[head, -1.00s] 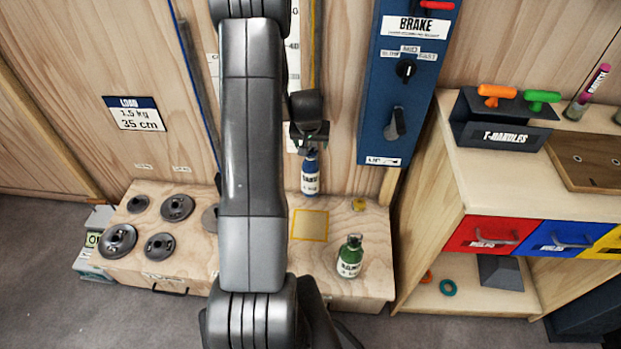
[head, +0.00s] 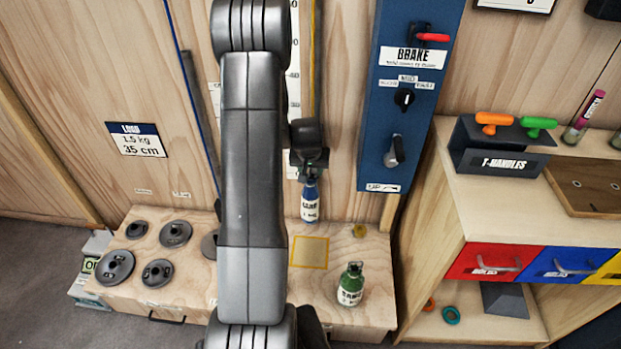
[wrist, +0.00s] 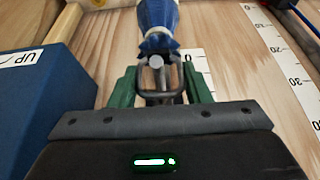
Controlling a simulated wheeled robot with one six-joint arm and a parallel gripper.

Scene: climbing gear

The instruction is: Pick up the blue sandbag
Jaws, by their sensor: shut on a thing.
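The blue sandbag (head: 310,203) has a white label band and hangs upright below my gripper (head: 311,172) in the head view. In the wrist view, the blue sandbag (wrist: 158,22) shows its gathered neck and a metal loop. My gripper (wrist: 160,92) has green fingers shut on that loop. In the head view the sandbag is in front of the wooden wall, above the wooden box top (head: 340,245); I see no contact with the box.
A green sandbag (head: 351,285) stands on the box, right of an empty yellow-outlined square (head: 310,252). Dark weight discs (head: 115,267) lie at the box's left. The blue brake panel (head: 400,130) is close on the right, and a shelf unit with drawers (head: 483,262) stands beyond it.

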